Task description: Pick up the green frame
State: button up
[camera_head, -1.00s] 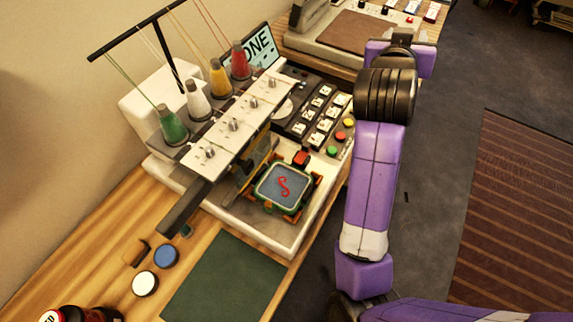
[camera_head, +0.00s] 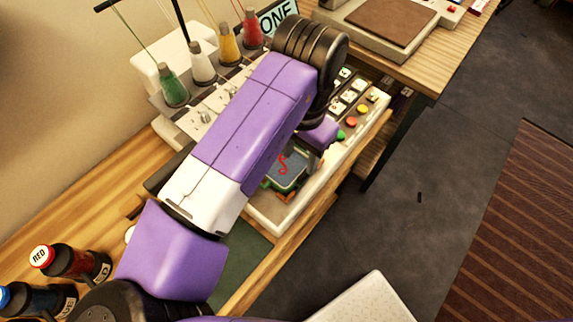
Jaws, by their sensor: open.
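The green frame (camera_head: 283,187) sits on the white bed of the embroidery machine (camera_head: 262,205). It holds grey-blue cloth with a red S stitched on it. My arm covers its left and upper parts. My gripper (camera_head: 311,160) is at the frame's upper right side, seen only in part below the purple wrist. Its jaws are open, but the fingertips are mostly hidden, and I cannot tell whether they touch the frame.
Thread cones (camera_head: 202,64) stand on the machine at the back left. A dark green mat (camera_head: 243,255) lies in front of the machine. A second table (camera_head: 425,70) is at the upper right.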

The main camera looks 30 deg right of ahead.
aim_at(303, 173)
jog(key=shift+s+d+f+p, duration=0.15)
jog(key=shift+s+f+p, duration=0.1)
jog(key=shift+f, duration=1.65)
jog(key=shift+s+d+f+p, duration=0.1)
jog(key=shift+f+p, duration=0.15)
jog(key=shift+f, duration=1.6)
grip_shut()
